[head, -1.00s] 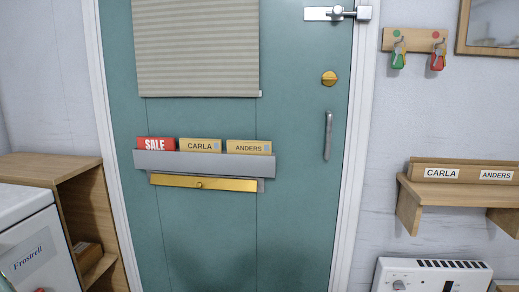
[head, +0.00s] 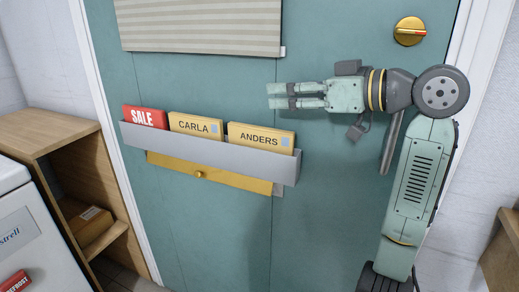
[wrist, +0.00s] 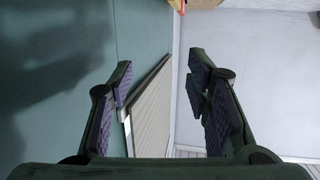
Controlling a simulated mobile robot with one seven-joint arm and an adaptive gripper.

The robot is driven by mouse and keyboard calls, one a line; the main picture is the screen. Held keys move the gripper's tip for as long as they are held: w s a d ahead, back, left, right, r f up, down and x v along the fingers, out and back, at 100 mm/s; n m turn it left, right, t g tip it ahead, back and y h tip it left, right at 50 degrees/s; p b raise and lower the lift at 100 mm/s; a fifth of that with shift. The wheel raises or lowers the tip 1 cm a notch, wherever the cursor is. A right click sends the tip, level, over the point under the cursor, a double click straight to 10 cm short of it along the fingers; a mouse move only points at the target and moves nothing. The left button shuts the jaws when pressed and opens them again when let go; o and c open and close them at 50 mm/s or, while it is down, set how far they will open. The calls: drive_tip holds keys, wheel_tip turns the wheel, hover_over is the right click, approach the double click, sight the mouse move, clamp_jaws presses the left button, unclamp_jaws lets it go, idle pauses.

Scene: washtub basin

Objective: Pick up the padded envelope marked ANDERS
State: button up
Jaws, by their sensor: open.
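The padded envelope marked ANDERS (head: 262,137) is yellow-tan and stands upright in the grey holder (head: 215,152) on the teal door, at the holder's right end. Its lower part is hidden by the holder's front. My gripper (head: 272,96) is above and a little to the right of the envelope in the head view, apart from it, fingers pointing left. In the wrist view the two fingers (wrist: 160,88) are spread with nothing between them. The envelope cannot be made out in the wrist view.
The envelope marked CARLA (head: 195,126) and a red SALE item (head: 145,117) stand left of ANDERS in the same holder. A brass flap (head: 208,174) is below. A blind (head: 205,25) hangs above; a door handle (head: 391,142) is behind my arm. A wooden shelf unit (head: 60,128) stands left.

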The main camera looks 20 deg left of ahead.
sight(270, 130)
drive_tip(key=f, duration=0.8)
drive_tip(key=shift+d, duration=0.2)
drive_tip(key=shift+p+x, duration=0.35)
drive_tip(key=shift+x, duration=0.7)
drive_tip(key=shift+p+x, duration=0.5)
drive_tip(key=shift+x, duration=2.25)
drive_tip(key=shift+s, duration=0.1)
clamp_jaws()
